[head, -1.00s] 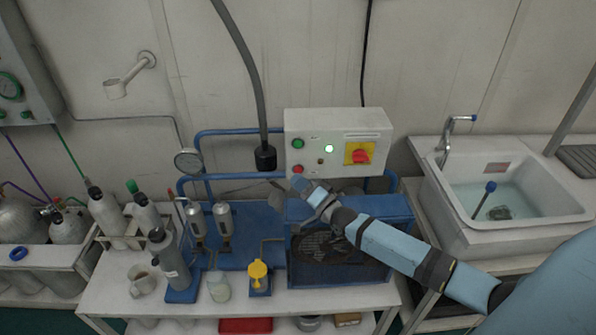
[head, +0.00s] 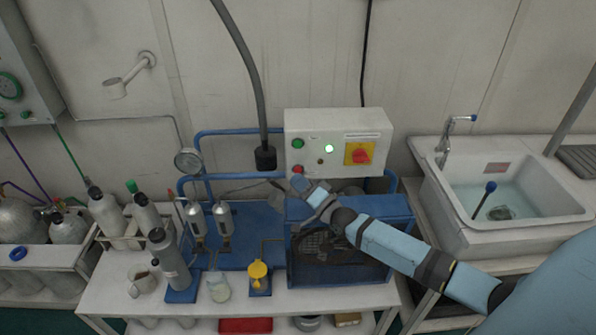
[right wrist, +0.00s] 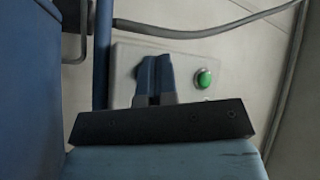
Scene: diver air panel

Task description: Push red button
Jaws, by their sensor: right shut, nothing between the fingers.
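The red button (head: 297,169) sits at the lower left of the white control box's front in the head view. My right gripper (head: 298,183) is shut and empty, with its fingertips just below the red button in the picture. I cannot tell whether they touch it. In the right wrist view the shut fingers (right wrist: 155,78) point at the box front and the red button is hidden, apparently behind them. A green button (right wrist: 204,78) shows to their right there; it is above the red button in the head view (head: 297,143). My left gripper is not in view.
The control box (head: 340,125) also has a lit lamp (head: 329,149) and a red-and-yellow rotary switch (head: 360,154). A blue compressor frame (head: 400,213) stands below my right forearm. A hanging hose (head: 265,157) ends left of the box. A sink (head: 510,228) is at right.

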